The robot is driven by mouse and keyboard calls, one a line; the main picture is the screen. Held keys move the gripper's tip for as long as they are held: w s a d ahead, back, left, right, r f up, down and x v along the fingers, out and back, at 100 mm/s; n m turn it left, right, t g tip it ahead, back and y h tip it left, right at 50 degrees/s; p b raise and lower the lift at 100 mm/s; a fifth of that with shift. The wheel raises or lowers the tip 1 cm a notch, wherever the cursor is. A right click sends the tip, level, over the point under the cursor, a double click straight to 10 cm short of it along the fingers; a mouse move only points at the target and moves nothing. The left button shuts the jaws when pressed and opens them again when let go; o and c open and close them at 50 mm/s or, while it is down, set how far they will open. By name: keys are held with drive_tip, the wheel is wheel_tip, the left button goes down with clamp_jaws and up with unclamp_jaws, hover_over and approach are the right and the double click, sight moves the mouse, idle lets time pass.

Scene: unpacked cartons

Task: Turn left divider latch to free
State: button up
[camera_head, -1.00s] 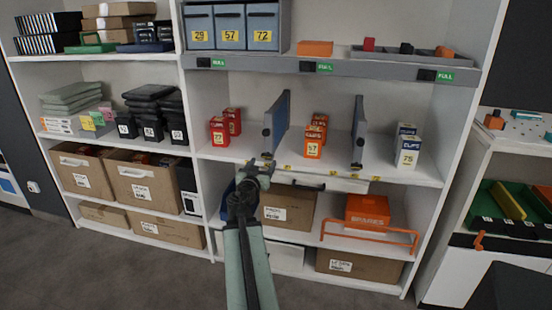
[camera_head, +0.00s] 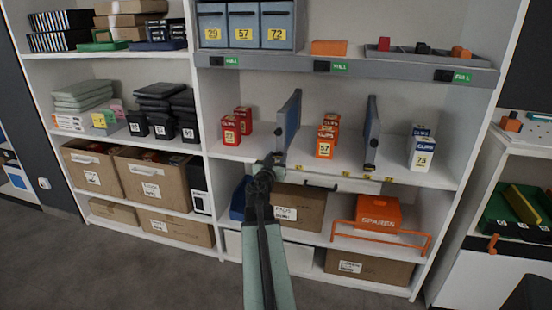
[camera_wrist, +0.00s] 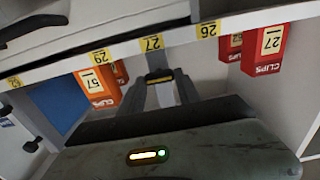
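The left divider (camera_head: 290,118) is a blue-grey upright panel on the middle shelf, between the red and orange boxes. My gripper (camera_head: 270,160) is in front of its lower front end and covers its latch in the head view. In the wrist view, which is turned over, my gripper's grey fingers (camera_wrist: 162,92) stand apart near the shelf lip. A dark bar with a yellow mark (camera_wrist: 159,77) lies at their tips; I cannot tell if it is the latch or if they touch it.
The right divider (camera_head: 371,130) stands beyond the orange boxes (camera_head: 325,145). Red boxes (camera_head: 231,130) are left of the left divider. White-blue boxes (camera_head: 422,153) stand at the right. The shelf lip (camera_wrist: 110,50) carries yellow number labels. A carton (camera_head: 300,205) and orange Spares bin (camera_head: 379,212) sit below.

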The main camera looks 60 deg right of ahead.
drive_tip(key=shift+w, duration=0.25)
clamp_jaws()
drive_tip(key=shift+s, duration=0.15)
drive_tip(key=shift+n, duration=0.3)
drive_tip(key=n, duration=0.3)
drive_tip(key=shift+a+n, duration=0.1)
drive_tip(key=shift+n, duration=0.2)
drive_tip(key=n, duration=0.5)
drive_tip(key=shift+f, duration=0.1)
drive_tip(key=n, duration=0.4)
drive_tip(key=shift+f+n, duration=0.1)
drive_tip(key=shift+n, duration=2.2)
